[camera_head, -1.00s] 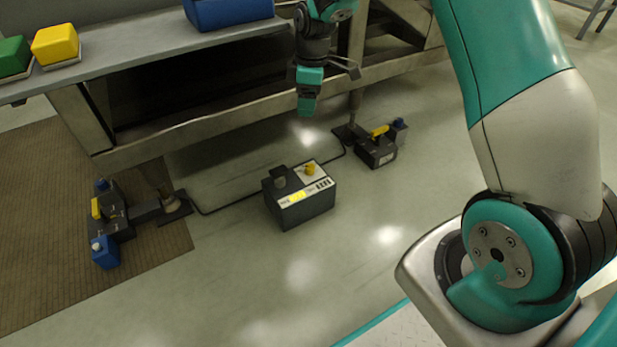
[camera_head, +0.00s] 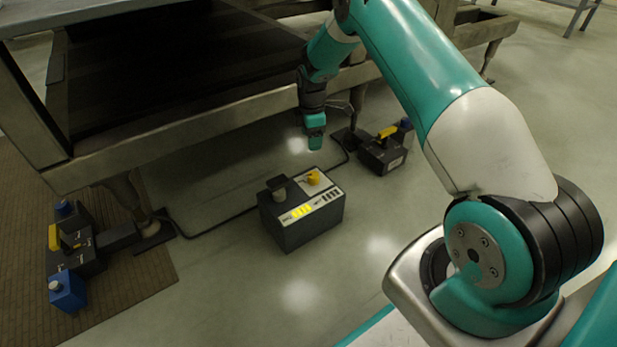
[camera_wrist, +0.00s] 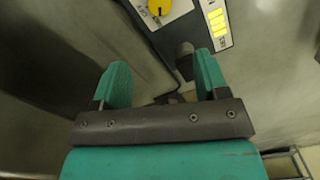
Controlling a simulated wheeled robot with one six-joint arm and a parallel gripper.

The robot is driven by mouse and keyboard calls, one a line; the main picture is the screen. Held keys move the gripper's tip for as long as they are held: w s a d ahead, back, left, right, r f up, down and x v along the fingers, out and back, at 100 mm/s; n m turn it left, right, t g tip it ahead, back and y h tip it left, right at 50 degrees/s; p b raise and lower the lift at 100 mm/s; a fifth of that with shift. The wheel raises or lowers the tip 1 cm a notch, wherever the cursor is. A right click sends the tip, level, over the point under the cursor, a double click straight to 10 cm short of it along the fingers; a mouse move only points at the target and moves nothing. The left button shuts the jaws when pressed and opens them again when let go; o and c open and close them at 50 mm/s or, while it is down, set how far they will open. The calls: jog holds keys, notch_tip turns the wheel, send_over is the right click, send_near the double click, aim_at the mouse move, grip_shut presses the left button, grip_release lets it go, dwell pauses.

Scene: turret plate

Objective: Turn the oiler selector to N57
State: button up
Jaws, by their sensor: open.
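A dark box (camera_head: 300,232) stands on the floor with a pale top panel, a yellow knob (camera_head: 313,178), a black knob (camera_head: 278,192) and lit yellow displays (camera_head: 301,211). Which control is the oiler selector I cannot read. The black knob (camera_wrist: 184,60) shows between the fingers, nearer the right one. My gripper (camera_head: 315,142) is above and behind the box in the head view. Its green fingers are apart in the wrist view (camera_wrist: 163,80), with nothing held.
A heavy metal bench frame (camera_head: 190,127) runs behind the box. Dark units with yellow levers and blue parts stand at the right (camera_head: 382,155) and left (camera_head: 85,262). A cable (camera_head: 225,221) runs along the floor. Floor in front of the box is clear.

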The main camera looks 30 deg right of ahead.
aim_at(313, 175)
notch_tip(313, 175, down, 16)
jog(key=b, duration=0.8)
jog(key=shift+s+d, duration=0.15)
jog(key=c, duration=0.9)
